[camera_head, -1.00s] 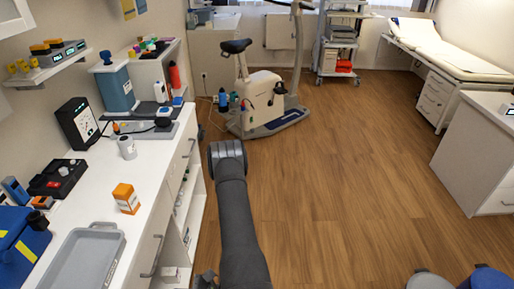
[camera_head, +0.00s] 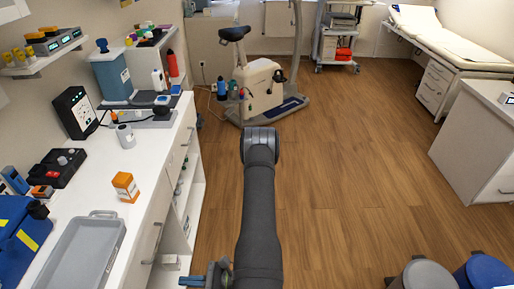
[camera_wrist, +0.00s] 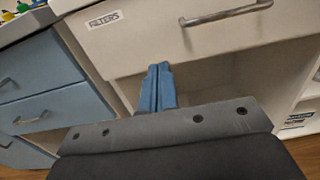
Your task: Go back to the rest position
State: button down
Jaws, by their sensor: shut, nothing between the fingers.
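My gripper (camera_wrist: 157,88) is shut and empty in the wrist view, its two blue fingers together in front of a white drawer (camera_wrist: 200,40) labelled FILTERS. In the head view my gripper (camera_head: 193,281) shows only in part at the bottom edge, low beside the counter's front. My dark arm stands to the right of the counter, over the wood floor. No object is held.
The white counter (camera_head: 160,160) holds a grey tray (camera_head: 85,250), an orange box (camera_head: 125,187) and a blue case (camera_head: 20,235). Drawer handles (camera_wrist: 225,14) stick out near my fingers. Two bins (camera_head: 425,275) (camera_head: 485,270) stand bottom right. The middle floor is clear.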

aim_at(138, 279)
jog(key=shift+a, duration=6.3)
jog(key=c, duration=2.1)
grip_release()
